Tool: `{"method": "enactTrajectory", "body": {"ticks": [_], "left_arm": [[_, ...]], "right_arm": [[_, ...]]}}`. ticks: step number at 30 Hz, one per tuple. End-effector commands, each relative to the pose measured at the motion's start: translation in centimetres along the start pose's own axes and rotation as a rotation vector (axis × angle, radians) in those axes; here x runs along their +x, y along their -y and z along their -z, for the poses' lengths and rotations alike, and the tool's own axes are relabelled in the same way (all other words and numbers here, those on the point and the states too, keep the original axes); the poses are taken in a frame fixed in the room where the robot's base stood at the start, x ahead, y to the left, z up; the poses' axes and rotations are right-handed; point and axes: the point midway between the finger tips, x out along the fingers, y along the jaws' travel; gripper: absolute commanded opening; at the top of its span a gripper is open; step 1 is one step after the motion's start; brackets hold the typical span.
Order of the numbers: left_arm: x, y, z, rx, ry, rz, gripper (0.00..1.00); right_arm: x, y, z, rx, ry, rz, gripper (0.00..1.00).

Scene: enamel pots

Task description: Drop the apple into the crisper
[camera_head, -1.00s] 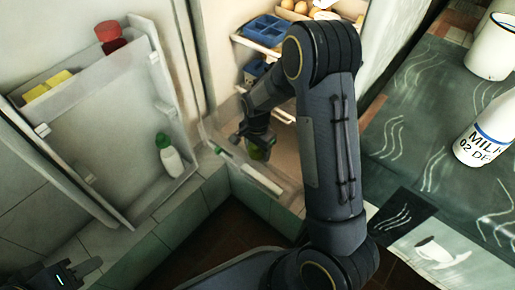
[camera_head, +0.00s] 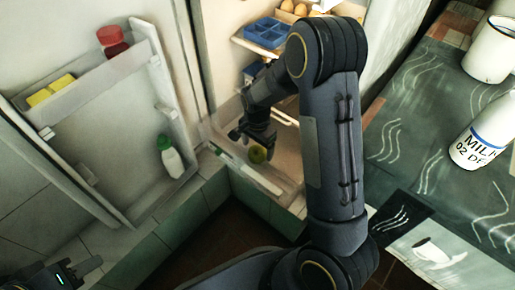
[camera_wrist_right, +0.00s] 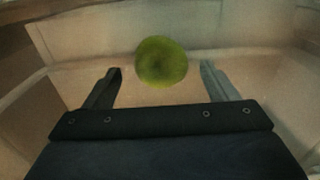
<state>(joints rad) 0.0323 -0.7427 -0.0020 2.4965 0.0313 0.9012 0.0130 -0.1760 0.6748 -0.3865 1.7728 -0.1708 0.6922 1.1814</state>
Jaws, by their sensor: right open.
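The green apple (camera_head: 257,155) is at the crisper (camera_head: 245,172), the open clear-fronted bin at the bottom of the fridge. In the right wrist view the apple (camera_wrist_right: 162,62) sits beyond and between the fingertips, apart from both. It appears to be inside the bin, but whether it rests on the floor is hard to tell. My right gripper (camera_head: 250,140) is over the crisper, and in the wrist view it (camera_wrist_right: 160,78) is open with nothing between the fingers. My left gripper (camera_head: 78,272) is at the lower left corner, far from the apple; its jaw opening is unclear.
The fridge door (camera_head: 110,130) stands open at left, holding a red-lidded jar (camera_head: 112,40), yellow items and a green-capped bottle (camera_head: 169,158). A blue tray (camera_head: 268,32) and eggs are on shelves above.

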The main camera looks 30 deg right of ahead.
Motion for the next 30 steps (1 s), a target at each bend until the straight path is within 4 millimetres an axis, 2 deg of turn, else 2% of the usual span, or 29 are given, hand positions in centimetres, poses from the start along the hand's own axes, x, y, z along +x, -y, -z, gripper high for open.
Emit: {"method": "enactTrajectory", "body": {"ticks": [1,3,9,12,18,30], "left_arm": [[-0.9,-0.4,0.5,0.000,0.000,0.000,0.36],[-1.5,-0.7,0.8,0.000,0.000,0.000,0.36],[-2.9,-1.3,1.5,0.000,0.000,0.000,0.36],[-3.3,-1.5,1.7,0.000,0.000,0.000,0.36],[-3.6,-1.6,1.8,0.000,0.000,0.000,0.36],[-3.6,-1.6,1.8,0.000,0.000,0.000,0.36]], "right_arm": [[-1.9,0.1,0.0,0.000,-0.001,0.003,0.80],[-3.6,0.1,0.1,0.000,-0.002,0.004,0.80],[-7.7,0.1,0.0,-0.001,-0.001,0.003,0.80],[-9.1,0.0,0.0,0.000,-0.001,0.002,0.80],[-10.3,0.0,0.0,0.000,0.000,0.000,0.80],[-10.3,0.0,0.0,0.000,0.000,0.000,0.80]]}}
